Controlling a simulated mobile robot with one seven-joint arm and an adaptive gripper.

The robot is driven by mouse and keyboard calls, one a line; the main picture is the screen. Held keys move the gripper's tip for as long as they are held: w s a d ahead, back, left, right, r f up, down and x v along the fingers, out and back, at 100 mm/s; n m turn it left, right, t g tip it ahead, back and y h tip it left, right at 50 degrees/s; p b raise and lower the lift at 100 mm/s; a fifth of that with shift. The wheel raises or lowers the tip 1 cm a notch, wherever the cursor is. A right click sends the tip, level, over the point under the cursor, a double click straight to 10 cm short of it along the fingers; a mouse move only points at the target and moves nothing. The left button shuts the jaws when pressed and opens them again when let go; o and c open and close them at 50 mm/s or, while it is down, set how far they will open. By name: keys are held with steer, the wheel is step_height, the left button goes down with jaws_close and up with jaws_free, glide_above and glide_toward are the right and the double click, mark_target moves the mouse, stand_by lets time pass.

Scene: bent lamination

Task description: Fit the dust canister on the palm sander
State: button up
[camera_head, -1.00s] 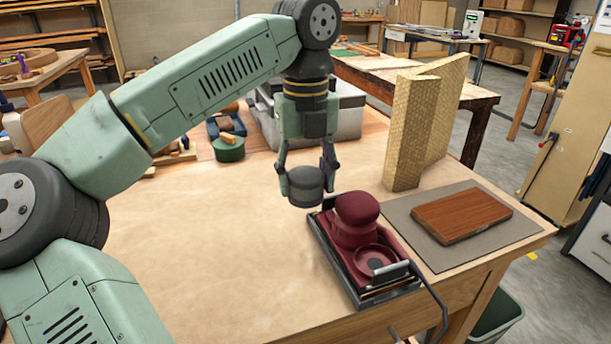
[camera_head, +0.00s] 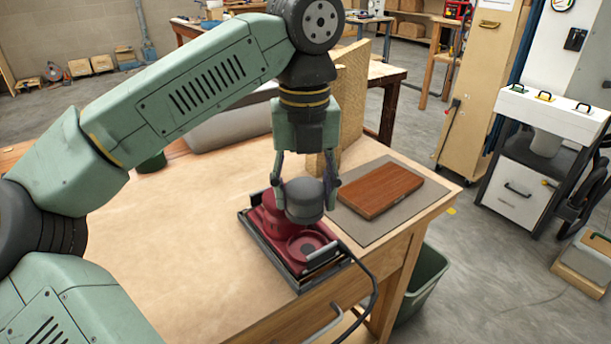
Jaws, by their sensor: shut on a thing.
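The dust canister (camera_head: 304,203), a dark grey squat cylinder, is upright between the fingers of my gripper (camera_head: 305,190). The gripper points down and is shut on it. The palm sander (camera_head: 272,225) is dark red and sits in a black frame on the workbench. Its round open socket (camera_head: 309,245) faces up near its front end. The canister appears above the sander, in front of its rounded top grip, which it partly hides. It is a little behind the socket in the picture. I cannot tell the exact gap between canister and sander.
A brown wood board (camera_head: 380,190) lies on a grey mat (camera_head: 345,222) to the right. Tan bent laminations (camera_head: 352,100) stand behind my gripper. A black cord (camera_head: 373,285) hangs over the bench edge. The left of the workbench (camera_head: 170,240) is clear.

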steer(key=shift+w+d, duration=0.15)
steer(key=shift+d, duration=0.1)
steer(key=shift+f+b, duration=0.45)
steer(key=shift+f, duration=0.1)
steer(key=shift+f+b, duration=2.25)
steer(key=shift+f, duration=1)
steer(key=shift+o, duration=0.2)
steer(key=shift+s+f+b, duration=0.3)
steer(key=shift+b, duration=0.05)
steer(key=shift+f, duration=0.15)
steer(key=c, duration=0.3)
steer(key=shift+a, duration=0.15)
steer(key=shift+w+f, duration=0.1)
steer(key=shift+w, duration=0.1)
steer(key=shift+c, duration=0.8)
